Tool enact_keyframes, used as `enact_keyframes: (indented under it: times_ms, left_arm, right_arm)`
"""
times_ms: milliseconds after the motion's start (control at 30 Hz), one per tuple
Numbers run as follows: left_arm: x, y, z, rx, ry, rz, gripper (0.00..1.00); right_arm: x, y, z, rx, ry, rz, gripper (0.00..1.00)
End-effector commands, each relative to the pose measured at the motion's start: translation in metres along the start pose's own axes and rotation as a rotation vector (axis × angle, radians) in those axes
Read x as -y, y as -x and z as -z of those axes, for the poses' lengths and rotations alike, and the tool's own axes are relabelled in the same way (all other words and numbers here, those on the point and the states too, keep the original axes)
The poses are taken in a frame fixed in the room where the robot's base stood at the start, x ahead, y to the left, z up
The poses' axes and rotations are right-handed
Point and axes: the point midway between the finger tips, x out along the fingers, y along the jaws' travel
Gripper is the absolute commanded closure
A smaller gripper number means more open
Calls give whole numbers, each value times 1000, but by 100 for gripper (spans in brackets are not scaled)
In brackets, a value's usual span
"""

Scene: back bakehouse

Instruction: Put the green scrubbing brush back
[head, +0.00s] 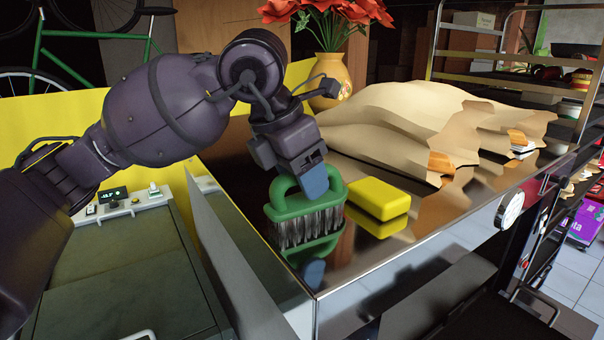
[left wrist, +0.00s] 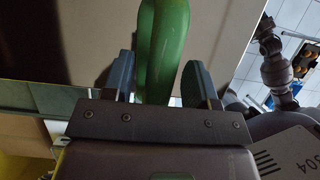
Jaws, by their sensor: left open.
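The green scrubbing brush (head: 306,215) stands bristles down on the shiny metal counter, near its front left corner. Its green handle (left wrist: 163,45) also shows in the left wrist view, between the two blue fingers. My left gripper (head: 314,186) is at the brush handle from above, with its fingers open on either side of it. In the left wrist view, the left gripper (left wrist: 160,82) shows a gap between each finger and the handle. My right gripper cannot be made out in the head view.
A yellow sponge or block (head: 378,199) lies just right of the brush. A large draped tan cloth (head: 400,120) covers something behind it. A yellow vase (head: 332,80) with red flowers stands at the back. The counter's front edge is close to the brush.

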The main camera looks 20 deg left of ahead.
Motion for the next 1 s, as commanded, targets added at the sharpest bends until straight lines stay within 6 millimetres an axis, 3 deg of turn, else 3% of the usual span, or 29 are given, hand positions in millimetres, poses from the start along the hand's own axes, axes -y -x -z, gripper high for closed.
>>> enact_keyframes:
  times_ms: [267,800,1000]
  left_arm:
    - [0,5,-2,1,0,-1,47]
    - [0,99,-1,3,0,-2,47]
    - [0,118,-1,0,0,-1,47]
  right_arm:
    - [0,1,4,-2,-2,0,52]
    - [2,-9,-2,-14,-1,2,52]
    - [3,-10,2,-22,-1,3,52]
